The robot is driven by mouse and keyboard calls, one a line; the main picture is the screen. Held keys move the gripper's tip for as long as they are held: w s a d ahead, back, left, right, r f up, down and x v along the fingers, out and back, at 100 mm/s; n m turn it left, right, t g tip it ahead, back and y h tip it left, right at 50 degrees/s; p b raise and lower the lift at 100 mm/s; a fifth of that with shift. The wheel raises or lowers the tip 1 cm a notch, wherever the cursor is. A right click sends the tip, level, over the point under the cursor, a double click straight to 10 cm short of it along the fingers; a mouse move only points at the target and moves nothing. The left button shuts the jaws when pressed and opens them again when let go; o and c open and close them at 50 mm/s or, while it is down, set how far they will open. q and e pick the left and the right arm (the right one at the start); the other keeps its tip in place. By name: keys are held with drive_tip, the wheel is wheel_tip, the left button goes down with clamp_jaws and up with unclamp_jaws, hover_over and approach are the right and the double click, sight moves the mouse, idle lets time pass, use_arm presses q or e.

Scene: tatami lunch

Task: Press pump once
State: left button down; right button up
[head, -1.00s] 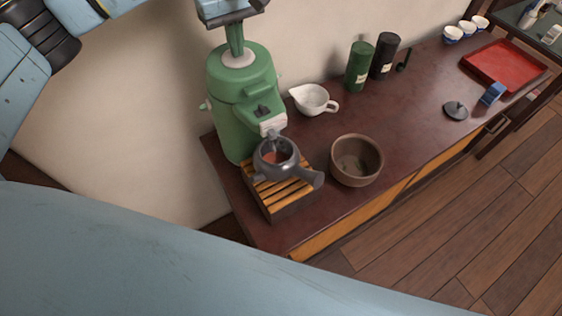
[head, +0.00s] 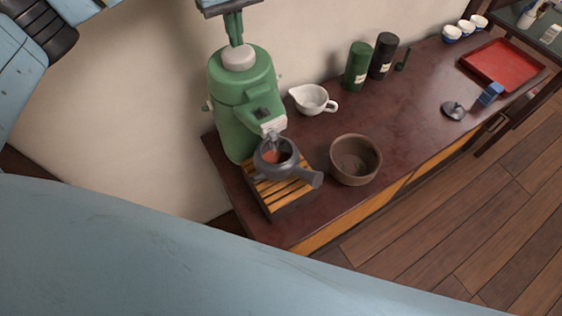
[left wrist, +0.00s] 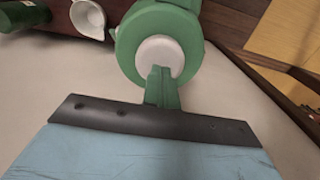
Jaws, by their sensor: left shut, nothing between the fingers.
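The green pump dispenser (head: 240,115) stands upright at the left end of the dark counter, with a white round pump button (head: 238,57) on top. My left gripper (head: 235,42) is shut and empty, with its green fingers pointing down just over the button. In the left wrist view the fingers (left wrist: 162,72) overlap the edge of the white button (left wrist: 158,52); I cannot tell whether they touch it. A dark grey teapot (head: 275,165) sits without a lid under the spout, reddish-brown inside. My right gripper is not in view.
The teapot rests on a slatted wooden stand (head: 274,203). A brown bowl (head: 356,160) and a white pitcher (head: 312,100) stand to the right. Beyond are green (head: 358,67) and black (head: 383,56) canisters, a dark lid (head: 454,110) and a red tray (head: 503,65). The wall is close behind.

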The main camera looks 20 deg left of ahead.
use_arm(q)
wheel_tip(320, 180, up, 6)
drive_tip(key=p, duration=0.3)
drive_tip(key=shift+p, duration=0.4)
idle(0.4)
